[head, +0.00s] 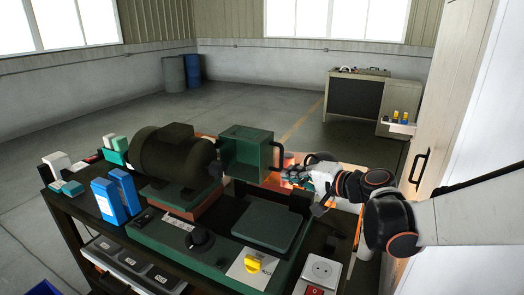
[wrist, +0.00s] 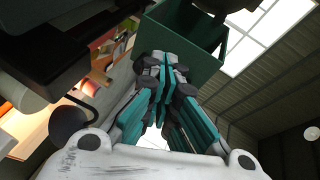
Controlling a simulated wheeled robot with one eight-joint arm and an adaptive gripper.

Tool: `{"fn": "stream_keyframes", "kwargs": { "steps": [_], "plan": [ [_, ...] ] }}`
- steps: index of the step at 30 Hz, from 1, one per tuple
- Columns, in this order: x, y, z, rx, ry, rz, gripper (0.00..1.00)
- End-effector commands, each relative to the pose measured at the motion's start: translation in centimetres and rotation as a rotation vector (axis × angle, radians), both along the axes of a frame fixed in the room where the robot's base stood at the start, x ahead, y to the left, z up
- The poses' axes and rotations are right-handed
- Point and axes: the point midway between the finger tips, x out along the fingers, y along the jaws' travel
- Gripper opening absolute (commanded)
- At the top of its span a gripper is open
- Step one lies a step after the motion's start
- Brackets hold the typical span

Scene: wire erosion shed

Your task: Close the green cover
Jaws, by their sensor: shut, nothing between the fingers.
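The green cover (head: 240,160) is a hollow box-like guard beside the dark motor on the bench. It stands raised, with an open side facing up, and a black handle (head: 277,156) sits on its right side. My gripper (head: 290,175) is just right of the cover, close to the handle. In the wrist view the cover (wrist: 203,50) fills the top middle, right past my gripper (wrist: 164,62). The teal-padded fingers are together with nothing held. I cannot tell whether the fingertips touch the cover.
The dark motor (head: 172,155) stands left of the cover. A flat green plate (head: 267,224) lies in front, with a yellow knob (head: 252,263) and a socket box (head: 321,271) nearby. Blue boxes (head: 108,201) stand at left. A cabinet (head: 460,120) rises close at right.

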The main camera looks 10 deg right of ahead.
Motion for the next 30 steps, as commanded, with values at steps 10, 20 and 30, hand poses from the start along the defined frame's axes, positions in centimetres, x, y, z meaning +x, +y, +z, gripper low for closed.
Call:
{"fn": "stream_keyframes", "kwargs": {
  "steps": [10,20,30],
  "plan": [
    [3.9,-7.8,0.2,0.325,-0.1,-0.12,0.0],
    [6.3,-7.1,0.2,0.351,-0.109,-0.125,0.0],
    [12.2,-3.9,0.1,0.349,-0.109,-0.124,0.0]
  ]
}}
